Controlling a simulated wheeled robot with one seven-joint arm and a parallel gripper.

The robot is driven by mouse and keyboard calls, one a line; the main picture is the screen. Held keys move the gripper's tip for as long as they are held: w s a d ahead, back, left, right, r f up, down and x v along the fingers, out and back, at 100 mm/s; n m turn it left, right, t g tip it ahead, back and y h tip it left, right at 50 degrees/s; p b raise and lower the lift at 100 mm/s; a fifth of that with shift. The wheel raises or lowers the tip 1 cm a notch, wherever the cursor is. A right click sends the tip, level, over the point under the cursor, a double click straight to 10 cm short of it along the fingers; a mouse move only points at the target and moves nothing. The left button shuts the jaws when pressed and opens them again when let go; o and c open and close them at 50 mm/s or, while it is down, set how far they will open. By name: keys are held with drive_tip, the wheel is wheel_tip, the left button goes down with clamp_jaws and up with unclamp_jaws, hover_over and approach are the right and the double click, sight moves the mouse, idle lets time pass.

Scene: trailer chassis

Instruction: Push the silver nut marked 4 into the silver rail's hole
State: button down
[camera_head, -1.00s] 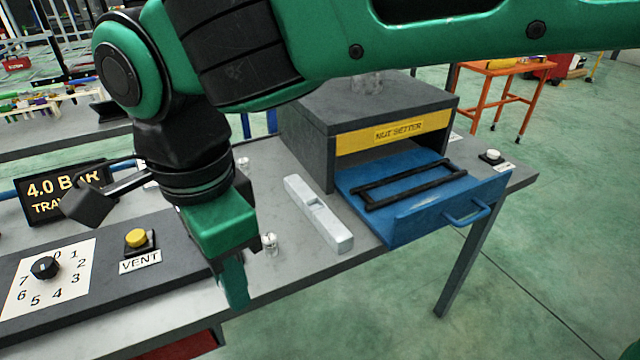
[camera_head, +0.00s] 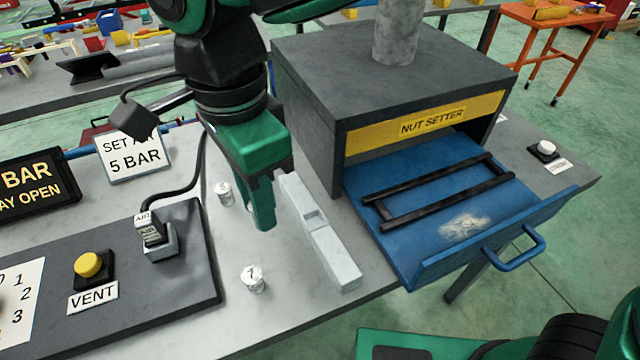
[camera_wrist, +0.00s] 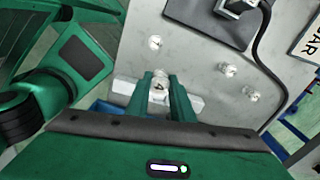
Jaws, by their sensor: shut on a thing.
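The silver rail (camera_head: 338,262), a long bar with a square recess near its middle, lies on the grey table left of the blue drawer. My gripper (camera_head: 263,222) points down beside the rail's left side. In the wrist view, my gripper (camera_wrist: 162,88) is shut on a small silver nut (camera_wrist: 160,90), whose mark is too small to read for certain. The rail (camera_wrist: 122,86) shows behind the fingers on both sides. The fingers hide the held nut in the head view, and the rail's hole is hidden in the wrist view.
Loose silver nuts stand on the table, one marked 7 (camera_head: 253,278) in front and another (camera_head: 223,192) behind. The nut setter housing (camera_head: 410,80) with its open blue drawer (camera_head: 450,265) is at the right. A dark panel (camera_head: 190,250) with a VENT button lies left.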

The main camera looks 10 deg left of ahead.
drive_tip(key=w+d+f, duration=0.4)
drive_tip(key=w, duration=0.1)
drive_tip(key=w+d+f, duration=0.1)
drive_tip(key=w+d, duration=0.1)
drive_tip(key=shift+w+f, duration=0.35)
drive_tip(key=shift+f, duration=2.15)
drive_tip(key=c, duration=1.5)
unclamp_jaws()
drive_tip(key=shift+c, duration=0.2)
wheel_tip(320, 180, up, 12)
